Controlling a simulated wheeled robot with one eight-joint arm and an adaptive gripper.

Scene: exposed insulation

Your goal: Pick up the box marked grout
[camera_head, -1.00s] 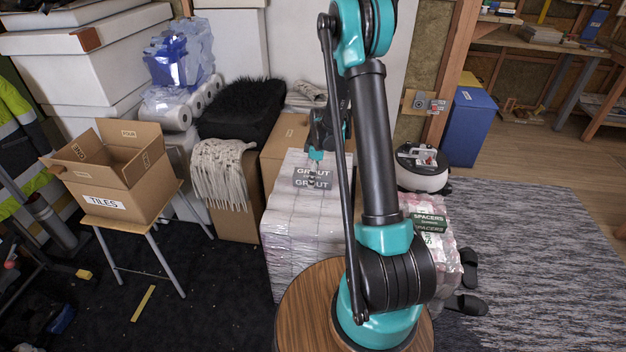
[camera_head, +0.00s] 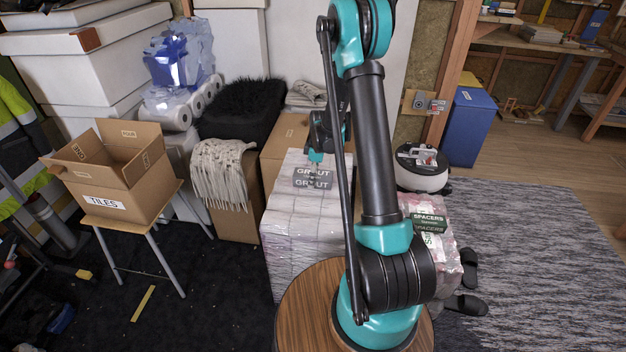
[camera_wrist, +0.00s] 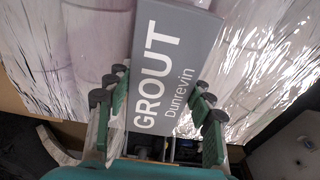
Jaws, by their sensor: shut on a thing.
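The grey box marked GROUT (camera_head: 312,172) is on top of the plastic-wrapped white stack (camera_head: 300,235) in the head view. Its lettering also shows large in the wrist view (camera_wrist: 172,65). My gripper (camera_wrist: 158,108) has its green, dark-padded fingers on both sides of the box's near end, shut on it. In the head view my gripper (camera_head: 315,155) is at the box's far edge, partly hidden behind my arm. Whether the box touches the stack or hangs just above it, I cannot tell.
An open cardboard box marked TILES (camera_head: 105,203) stands on a small table at left. A wrapped pack marked SPACERS (camera_head: 430,222) is to the right. A black fluffy item (camera_head: 240,108) and a brown box (camera_head: 285,135) are behind. Open carpet lies at right.

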